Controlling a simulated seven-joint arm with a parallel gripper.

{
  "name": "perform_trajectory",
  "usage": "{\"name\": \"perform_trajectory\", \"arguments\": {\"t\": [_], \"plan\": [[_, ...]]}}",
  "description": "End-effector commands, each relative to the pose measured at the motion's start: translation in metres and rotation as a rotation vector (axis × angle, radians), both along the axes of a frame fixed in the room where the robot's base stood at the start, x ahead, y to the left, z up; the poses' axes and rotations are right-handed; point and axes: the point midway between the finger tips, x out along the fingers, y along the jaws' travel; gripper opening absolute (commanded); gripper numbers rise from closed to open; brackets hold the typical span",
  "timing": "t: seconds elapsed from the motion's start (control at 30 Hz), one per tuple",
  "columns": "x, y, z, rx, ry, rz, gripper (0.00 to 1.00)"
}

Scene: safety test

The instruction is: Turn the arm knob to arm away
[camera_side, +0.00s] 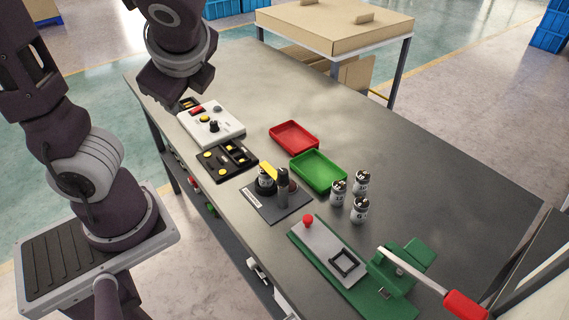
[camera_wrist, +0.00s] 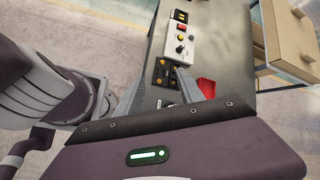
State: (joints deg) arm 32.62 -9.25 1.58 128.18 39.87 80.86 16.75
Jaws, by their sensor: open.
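The white control box (camera_side: 220,132) stands near the table's left edge in the side view. Its black knob (camera_side: 214,126) is upright on the top face, beside a yellow button, a red part and a grey round part. In the wrist view the box (camera_wrist: 194,48) lies beyond the fingers, with the knob (camera_wrist: 179,49) small. I cannot read the knob's setting or labels. My gripper (camera_side: 181,98) hangs above and behind the box in the side view, apart from the knob. In the wrist view its fingers (camera_wrist: 175,83) are spread and empty.
A black panel with yellow parts (camera_side: 228,160), a red tray (camera_side: 294,136) and a green tray (camera_side: 318,172) lie nearby. Several grey cylinders (camera_side: 360,210) and a green lever press (camera_side: 345,265) stand toward the front. The table's far right is clear.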

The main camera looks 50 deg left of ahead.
Motion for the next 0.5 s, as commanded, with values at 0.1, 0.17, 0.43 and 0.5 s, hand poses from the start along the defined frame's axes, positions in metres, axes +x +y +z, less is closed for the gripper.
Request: {"name": "perform_trajectory", "arguments": {"t": [0.1,0.17,0.43,0.5], "plan": [[0.042,-0.006,0.013,0.357,0.137,-0.314,0.45],[0.066,-0.021,0.023,0.542,0.179,-0.463,0.45],[0.120,-0.102,0.000,1.064,0.217,-0.834,0.45],[0.120,-0.101,-0.032,1.061,0.215,-0.833,0.45]]}}
